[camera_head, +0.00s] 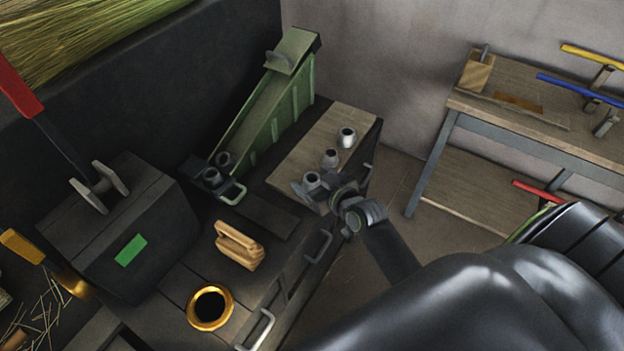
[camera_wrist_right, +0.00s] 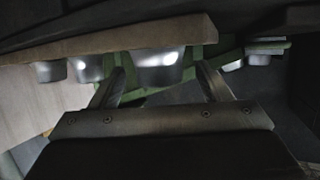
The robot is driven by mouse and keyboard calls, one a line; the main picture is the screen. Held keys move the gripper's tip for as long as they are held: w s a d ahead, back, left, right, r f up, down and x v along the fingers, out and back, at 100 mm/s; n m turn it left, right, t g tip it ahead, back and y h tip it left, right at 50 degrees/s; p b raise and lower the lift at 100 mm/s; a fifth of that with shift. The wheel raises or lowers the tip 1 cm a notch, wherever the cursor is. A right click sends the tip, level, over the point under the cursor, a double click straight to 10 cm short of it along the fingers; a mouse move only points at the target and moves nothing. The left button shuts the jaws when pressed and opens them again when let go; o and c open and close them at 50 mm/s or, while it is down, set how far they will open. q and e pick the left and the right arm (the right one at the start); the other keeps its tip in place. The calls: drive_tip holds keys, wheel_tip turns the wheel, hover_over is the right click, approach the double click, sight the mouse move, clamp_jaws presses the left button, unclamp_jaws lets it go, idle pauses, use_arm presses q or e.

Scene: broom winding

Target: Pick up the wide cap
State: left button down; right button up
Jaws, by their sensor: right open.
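Three small metal caps stand on a light wooden board in the head view: a bright one (camera_head: 347,137) at the back, a greyer one (camera_head: 330,159) in the middle and one (camera_head: 311,181) at the front. I cannot tell for sure which is the wide cap. My right gripper (camera_head: 322,195) is open at the front cap. In the right wrist view, a broad shiny cap (camera_wrist_right: 158,70) shows beyond and between the open fingers of my right gripper (camera_wrist_right: 160,77); contact is not clear. My left gripper is not in view.
Two dark caps (camera_head: 212,177) sit by the foot of a green sloped chute (camera_head: 265,110). A tan wooden block (camera_head: 238,246) and a gold ring (camera_head: 210,308) are on the dark bench. A wooden table (camera_head: 540,105) with tools stands at right, across a floor gap.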

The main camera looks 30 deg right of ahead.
drive_tip(key=shift+x, duration=1.35)
drive_tip(key=c, duration=1)
